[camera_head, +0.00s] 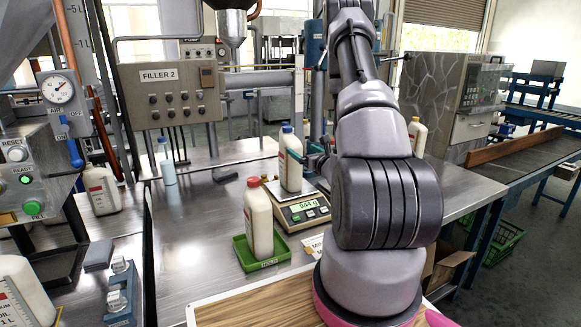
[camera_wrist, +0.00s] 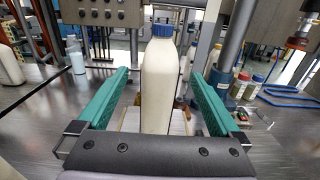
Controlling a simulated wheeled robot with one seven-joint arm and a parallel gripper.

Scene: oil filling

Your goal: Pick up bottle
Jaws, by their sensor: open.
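A cream bottle with a blue cap (camera_head: 291,165) stands upright on a scale (camera_head: 297,211) with a green display. It also shows in the wrist view, seen close up (camera_wrist: 160,85). My gripper (camera_wrist: 161,76) is open, with one green finger on each side of this bottle. A gap shows between the bottle and each finger. In the head view my arm hides most of the gripper. A second cream bottle with a red cap (camera_head: 258,217) stands in a green tray (camera_head: 282,247), left of the scale.
The FILLER 2 panel (camera_head: 170,94) stands behind, with a pale bottle with a blue cap (camera_head: 166,162) below it. More bottles stand at the left, and another bottle (camera_head: 417,135) is right of my arm. In the wrist view, several small jars (camera_wrist: 242,84) stand to the right.

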